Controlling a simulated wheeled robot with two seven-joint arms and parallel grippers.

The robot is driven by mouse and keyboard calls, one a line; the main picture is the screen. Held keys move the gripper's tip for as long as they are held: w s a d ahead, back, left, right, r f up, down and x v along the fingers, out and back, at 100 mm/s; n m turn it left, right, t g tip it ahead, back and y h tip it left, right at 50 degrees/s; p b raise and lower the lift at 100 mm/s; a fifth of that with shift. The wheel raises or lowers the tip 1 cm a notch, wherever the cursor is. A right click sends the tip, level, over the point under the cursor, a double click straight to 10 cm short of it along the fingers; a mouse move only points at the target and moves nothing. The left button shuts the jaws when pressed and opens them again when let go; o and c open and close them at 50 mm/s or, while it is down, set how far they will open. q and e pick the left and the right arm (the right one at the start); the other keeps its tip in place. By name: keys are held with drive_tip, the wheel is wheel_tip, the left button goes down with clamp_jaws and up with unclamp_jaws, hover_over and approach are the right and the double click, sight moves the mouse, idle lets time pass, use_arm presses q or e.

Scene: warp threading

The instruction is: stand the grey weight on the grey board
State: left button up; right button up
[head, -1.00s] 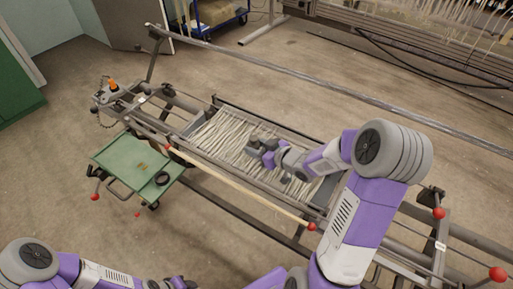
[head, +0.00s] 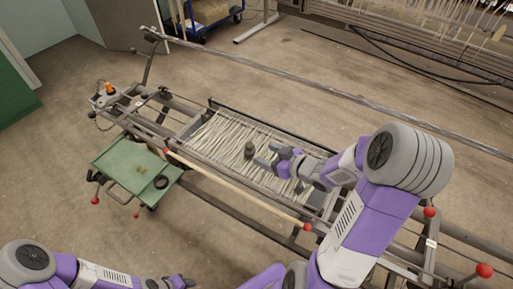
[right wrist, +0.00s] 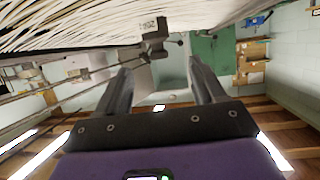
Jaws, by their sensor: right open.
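The grey weight (head: 249,149) is a small dark cylinder with a narrower top. It stands upright among the pale threads (head: 222,134) on the loom bed. I cannot make out a separate grey board under it. My right gripper (head: 268,156) is open and empty just right of the weight, its fingers pointing at it with a small gap. In the right wrist view a grey block-like shape (right wrist: 154,38), likely the weight, shows beyond the spread fingers. My left gripper (head: 180,283) is at the bottom edge of the head view, too small to tell its state.
A green tray (head: 118,160) with a black ring (head: 161,182) stands left of the loom. A pale wooden bar (head: 235,188) with red knobs runs along the loom's near side. A long metal rail (head: 260,75) crosses behind. Open floor lies beyond.

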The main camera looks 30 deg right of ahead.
drive_tip(key=p+v, duration=0.1)
drive_tip(key=v, duration=0.3)
drive_tip(key=shift+s+d+r, duration=0.15)
drive_tip(key=shift+s+r, duration=0.05)
drive_tip(key=shift+s, duration=0.15)
